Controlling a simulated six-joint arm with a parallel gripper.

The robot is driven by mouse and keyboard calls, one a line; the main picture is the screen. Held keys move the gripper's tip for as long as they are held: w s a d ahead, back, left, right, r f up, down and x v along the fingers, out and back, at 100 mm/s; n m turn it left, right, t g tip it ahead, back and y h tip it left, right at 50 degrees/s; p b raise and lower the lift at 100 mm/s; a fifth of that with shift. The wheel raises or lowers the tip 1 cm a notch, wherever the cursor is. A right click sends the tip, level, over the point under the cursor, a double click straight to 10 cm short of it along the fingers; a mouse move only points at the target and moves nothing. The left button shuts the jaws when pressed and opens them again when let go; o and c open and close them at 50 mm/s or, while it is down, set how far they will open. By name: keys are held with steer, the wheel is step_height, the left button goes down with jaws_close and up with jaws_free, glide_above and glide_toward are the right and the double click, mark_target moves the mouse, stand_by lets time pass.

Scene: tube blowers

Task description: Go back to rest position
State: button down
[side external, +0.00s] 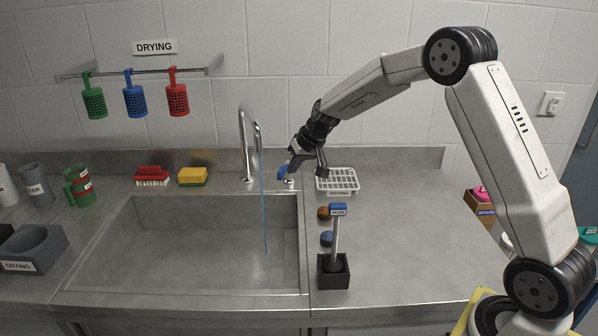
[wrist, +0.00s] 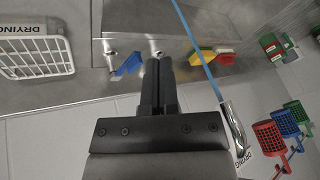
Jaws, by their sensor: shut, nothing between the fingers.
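My gripper (wrist: 158,66) is shut and empty, its two fingers together in the wrist view. In the side view my gripper (side external: 297,165) hangs behind the right back corner of the sink, close to the tap's blue lever (side external: 283,170). The blue lever also shows in the wrist view (wrist: 128,64), just left of the fingertips; I cannot tell whether they touch it. The chrome faucet (side external: 242,145) stands behind the sink (side external: 180,245). A thin blue stream of water (side external: 264,215) falls from its spout into the sink.
A white drying rack (side external: 338,180) lies right of my gripper. A brush in a black holder (side external: 333,272) stands on the counter. A yellow sponge (side external: 193,176) and red brush (side external: 152,176) sit behind the sink. The right counter is mostly clear.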

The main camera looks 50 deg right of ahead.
steer(key=s+a+r+n+g+h, duration=0.2)
steer(key=s+a+n+h, duration=0.2)
steer(key=a+n, duration=0.3)
steer(key=s+a+r+n+g+h, duration=0.25)
steer(key=a+n, duration=0.35)
steer(key=a, duration=0.3)
steer(key=s+d+f+m+y, duration=0.1)
steer(key=s+d+f+m, duration=0.1)
steer(key=s, duration=0.5)
steer(key=s+d+f+m+t+y, duration=0.1)
steer(key=s+d+f+m+y, duration=0.1)
steer(key=s, duration=0.5)
steer(key=s+d+f+m+t+y, duration=0.1)
steer(key=s+f+m, duration=0.3)
steer(key=s, duration=0.4)
steer(key=shift+d+m+y, duration=0.35)
steer(key=shift+d+m, duration=0.25)
steer(key=shift+m, duration=0.3)
